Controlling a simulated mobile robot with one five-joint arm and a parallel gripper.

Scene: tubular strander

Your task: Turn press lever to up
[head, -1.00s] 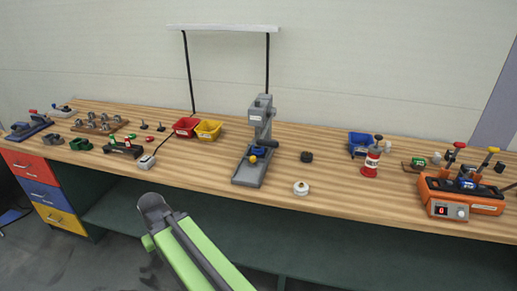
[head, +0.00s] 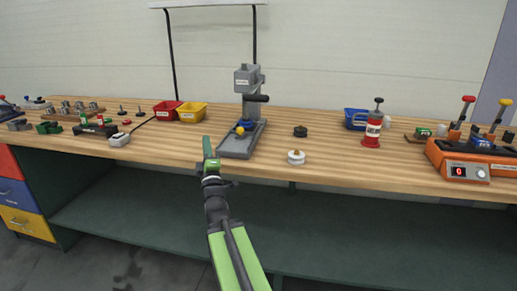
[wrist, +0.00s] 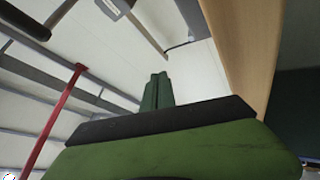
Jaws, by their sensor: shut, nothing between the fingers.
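The grey press (head: 248,80) stands upright on its base plate (head: 240,146) near the middle of the bench. A dark bar (head: 258,98) sticks out to the right of its column; it looks like the lever, roughly level. A yellow knob (head: 240,130) sits low at the front, beside a blue part (head: 247,122). I cannot tell whether the knob belongs to the lever. My gripper (head: 207,146) is shut and empty, in front of the bench edge, left of the press base and apart from it. Its closed fingers also show in the wrist view (wrist: 157,92).
Red (head: 168,110) and yellow bins (head: 192,112) stand left of the press. A white round part (head: 296,157) and a black one (head: 300,131) lie right of it. The bench edge (wrist: 235,50) is close by.

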